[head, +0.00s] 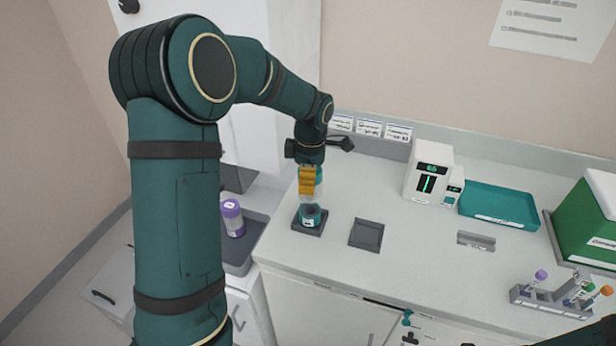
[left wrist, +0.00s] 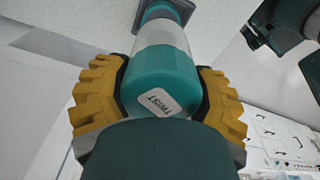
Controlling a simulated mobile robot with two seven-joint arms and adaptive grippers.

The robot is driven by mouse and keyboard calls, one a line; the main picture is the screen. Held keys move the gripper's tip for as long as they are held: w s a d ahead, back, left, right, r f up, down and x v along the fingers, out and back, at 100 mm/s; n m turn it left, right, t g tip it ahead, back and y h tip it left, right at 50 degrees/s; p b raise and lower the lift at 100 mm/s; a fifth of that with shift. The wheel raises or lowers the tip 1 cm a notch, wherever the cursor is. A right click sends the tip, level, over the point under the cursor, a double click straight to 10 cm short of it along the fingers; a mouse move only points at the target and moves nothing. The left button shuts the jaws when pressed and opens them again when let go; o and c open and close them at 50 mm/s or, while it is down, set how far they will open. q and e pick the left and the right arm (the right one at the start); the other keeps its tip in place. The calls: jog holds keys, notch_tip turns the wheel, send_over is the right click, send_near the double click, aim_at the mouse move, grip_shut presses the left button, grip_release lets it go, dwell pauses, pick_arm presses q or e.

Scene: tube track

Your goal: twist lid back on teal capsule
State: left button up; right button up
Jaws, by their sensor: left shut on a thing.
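The teal capsule has a clear middle (head: 309,199) and a teal lower end (head: 313,217). It stands upright in a square dark holder (head: 299,226) on the counter. My left gripper (head: 308,181) points down over it, its yellow fingers shut on the teal lid (head: 320,175). In the left wrist view, the lid (left wrist: 160,80) with a "TWIST" label sits between both fingers of my left gripper (left wrist: 160,100). The clear body (left wrist: 160,38) lines up directly beyond the lid. I cannot tell how tightly the lid is seated. My right gripper is out of view.
An empty dark square holder (head: 366,234) lies right of the capsule. A white device (head: 427,174) and a teal tray (head: 498,206) stand farther back. A tube rack (head: 550,299) is at front right. A purple-capped jar (head: 233,218) stands left, in a grey tray.

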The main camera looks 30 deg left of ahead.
pick_arm(q)
jog(key=shift+f+b, duration=1.7)
jog(key=shift+f, duration=1)
dwell(0.5)
jog(key=shift+m, duration=0.3)
jog(key=m, duration=0.4)
jog(key=shift+w+m, duration=0.1)
jog(key=shift+m, duration=0.3)
jog(key=m, duration=0.4)
jog(key=shift+w+p, duration=0.1)
jog(key=shift+p, duration=0.3)
jog(key=m, duration=0.6)
jog(key=shift+w+t+p, duration=0.1)
jog(key=shift+t+p, duration=0.2)
jog(key=shift+p, duration=0.1)
jog(key=m, duration=0.4)
jog(key=shift+w+d+m+p, duration=0.1)
jog(key=shift+d+m+p, duration=0.05)
jog(key=shift+m+p, duration=0.2)
